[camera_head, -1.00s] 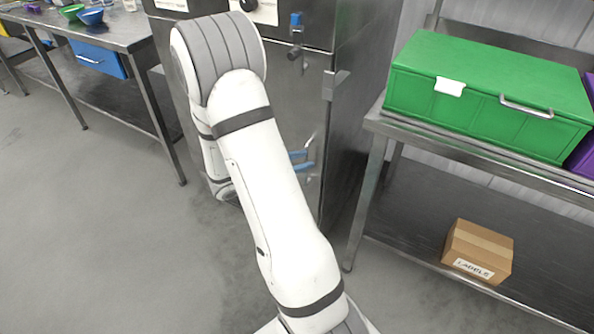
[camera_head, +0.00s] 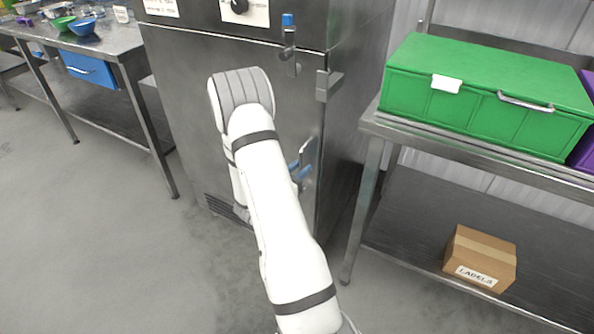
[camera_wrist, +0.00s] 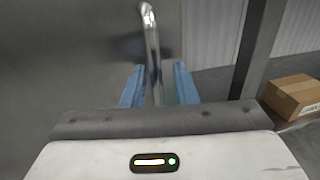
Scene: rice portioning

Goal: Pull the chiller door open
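The chiller (camera_head: 180,70) is a grey steel cabinet at the centre of the head view. Its lower door (camera_head: 185,120) looks flush with the frame, with no gap visible. The upright metal door handle (camera_head: 309,150) is partly hidden behind my fingers; in the wrist view the handle (camera_wrist: 152,45) runs down between them. My gripper (camera_head: 301,172) has blue fingers at the door's right side. In the wrist view my gripper (camera_wrist: 158,84) is open, with a finger on each side of the handle and a small gap to each.
A steel table (camera_head: 120,45) with bowls and a blue drawer stands at left. At right a steel rack (camera_head: 375,125) holds a green crate (camera_head: 470,85), with a cardboard box (camera_head: 480,258) on its lower shelf. The grey floor (camera_head: 90,240) at left front is clear.

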